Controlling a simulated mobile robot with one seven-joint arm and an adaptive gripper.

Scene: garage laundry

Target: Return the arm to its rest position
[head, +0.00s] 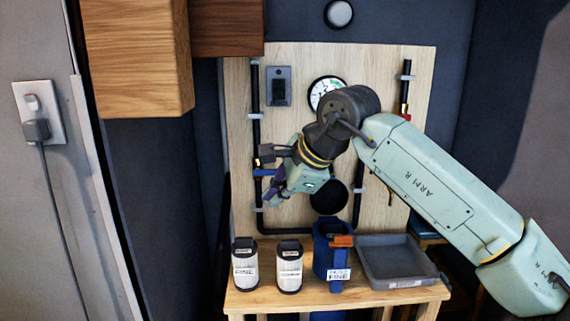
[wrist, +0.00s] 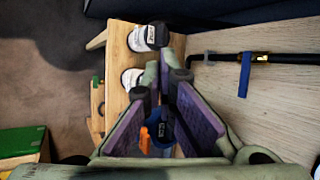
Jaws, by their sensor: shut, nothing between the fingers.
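My gripper (head: 272,194) hangs at the end of my green arm in front of the wooden back panel, above the bench. It is shut and empty. In the wrist view its purple finger pads (wrist: 163,92) angle in toward each other, with nothing held between them. The arm reaches in from the right side of the head view, bent at the wrist. Two white cartridges with dark caps stand upright on the bench: the left one (head: 244,265) and the right one (head: 289,267). Both stand below my gripper, clear of it.
A blue housing (head: 321,262) with an orange part (head: 341,241) stands right of the cartridges, beside an empty grey tray (head: 374,284). The wooden bench (head: 262,303) has a narrow free front strip. Black pipes (head: 256,130) and a gauge (head: 324,90) are on the panel. A wooden cabinet (head: 137,60) hangs upper left.

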